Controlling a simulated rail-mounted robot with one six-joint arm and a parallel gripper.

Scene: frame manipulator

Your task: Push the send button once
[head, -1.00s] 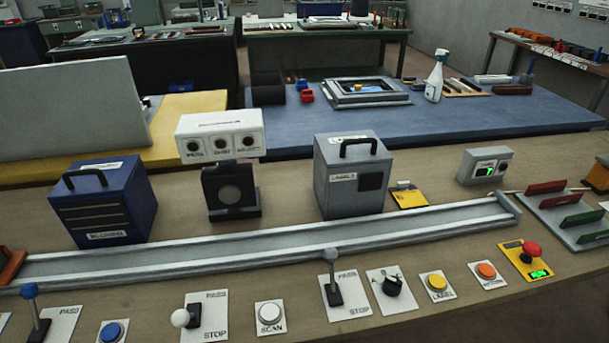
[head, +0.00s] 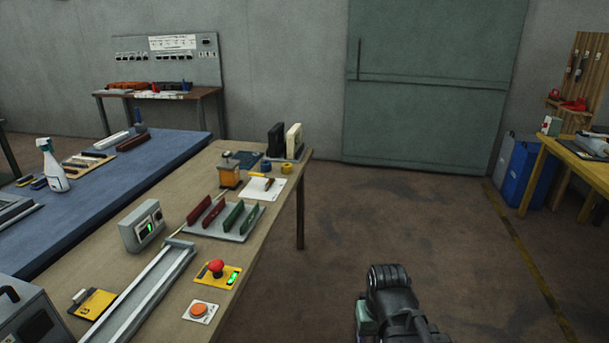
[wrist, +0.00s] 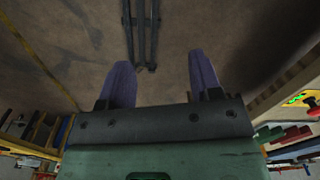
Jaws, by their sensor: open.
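An orange round button (head: 199,309) on a white plate is at the lower middle-left of the head view, at the bench's front edge. Its lettering is too small to read, so I cannot tell if it is the send button. A red mushroom button (head: 216,267) on a yellow plate with a green lit display is just beyond it. My gripper (wrist: 161,78) is open and empty in the wrist view, its two purple fingers over bare floor. Part of my dark arm shows at the bottom of the head view, right of the bench and apart from the buttons.
A metal rail (head: 140,295) runs along the bench. The floor (head: 400,225) right of the bench is open.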

